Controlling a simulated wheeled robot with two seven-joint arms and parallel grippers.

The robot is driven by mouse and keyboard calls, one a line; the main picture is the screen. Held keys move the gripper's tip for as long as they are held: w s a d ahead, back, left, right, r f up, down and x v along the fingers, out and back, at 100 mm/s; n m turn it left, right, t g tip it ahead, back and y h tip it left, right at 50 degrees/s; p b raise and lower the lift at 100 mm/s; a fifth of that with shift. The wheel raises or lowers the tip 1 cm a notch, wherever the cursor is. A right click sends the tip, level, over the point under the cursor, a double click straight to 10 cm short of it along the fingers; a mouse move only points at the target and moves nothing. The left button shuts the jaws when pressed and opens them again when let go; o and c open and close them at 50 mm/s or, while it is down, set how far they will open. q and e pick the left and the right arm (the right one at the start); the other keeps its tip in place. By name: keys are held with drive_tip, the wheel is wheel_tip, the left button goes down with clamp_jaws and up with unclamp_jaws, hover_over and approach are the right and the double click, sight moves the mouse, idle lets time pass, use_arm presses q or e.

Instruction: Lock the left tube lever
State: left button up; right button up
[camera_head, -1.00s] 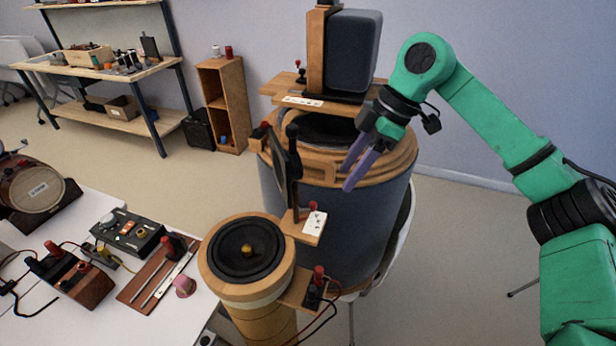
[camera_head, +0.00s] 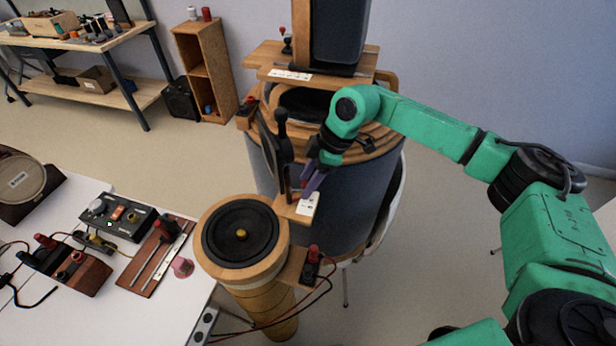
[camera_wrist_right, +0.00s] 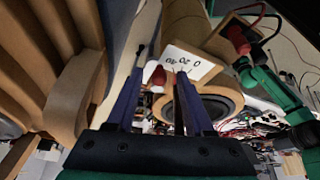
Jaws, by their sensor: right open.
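A wooden tube with a black speaker cone (camera_head: 241,233) on top stands at the table's right edge. Beside it, a small wooden ledge bears a white scale card (camera_head: 309,203); the card also shows in the right wrist view (camera_wrist_right: 188,66). A small red lever knob (camera_wrist_right: 158,76) shows beside the card there; in the head view my gripper hides it. My right gripper (camera_head: 310,187) has its purple fingers pointing down over the ledge. In its wrist view, the fingers (camera_wrist_right: 158,102) are apart with the red knob beyond them, between their tips. My left gripper is not seen.
A large blue drum (camera_head: 330,215) with a wooden rim stands behind the ledge. A dark upright disc (camera_head: 270,145) and a black-knobbed post (camera_head: 282,130) are close left of my gripper. Red terminals (camera_head: 313,254) with cables sit lower right.

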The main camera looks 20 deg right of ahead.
drive_tip(key=shift+c, duration=0.9)
clamp_jaws()
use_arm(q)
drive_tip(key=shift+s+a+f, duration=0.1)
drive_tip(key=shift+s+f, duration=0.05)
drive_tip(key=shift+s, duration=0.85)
